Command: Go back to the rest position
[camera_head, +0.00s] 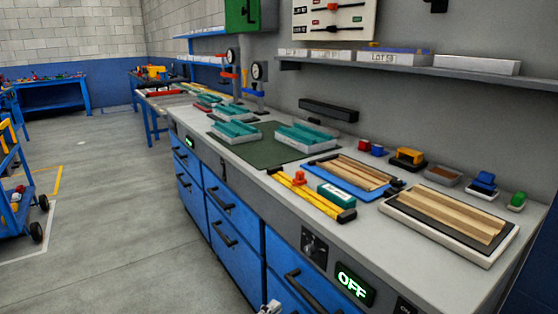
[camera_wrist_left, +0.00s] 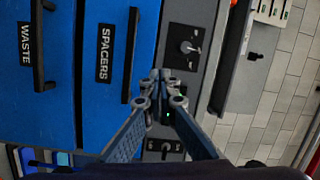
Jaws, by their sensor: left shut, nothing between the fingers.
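My left gripper (camera_wrist_left: 160,76) is shut and empty in the left wrist view, its fingertips together in front of the blue drawer fronts and the grey control strip. In the head view only a small grey tip of the left gripper (camera_head: 271,307) shows at the bottom edge, in front of the blue drawers (camera_head: 235,225) and below the worktop level. It holds nothing and appears apart from the bench. My right gripper is in neither view.
The workbench top (camera_head: 400,240) carries a green mat (camera_head: 255,150), teal-filled trays (camera_head: 305,136), a blue tray (camera_head: 325,172) with wooden strips and a framed wooden panel (camera_head: 450,215). Black drawer handles (camera_wrist_left: 130,55) stick out. The floor (camera_head: 110,200) at left is open beside a blue cart (camera_head: 15,190).

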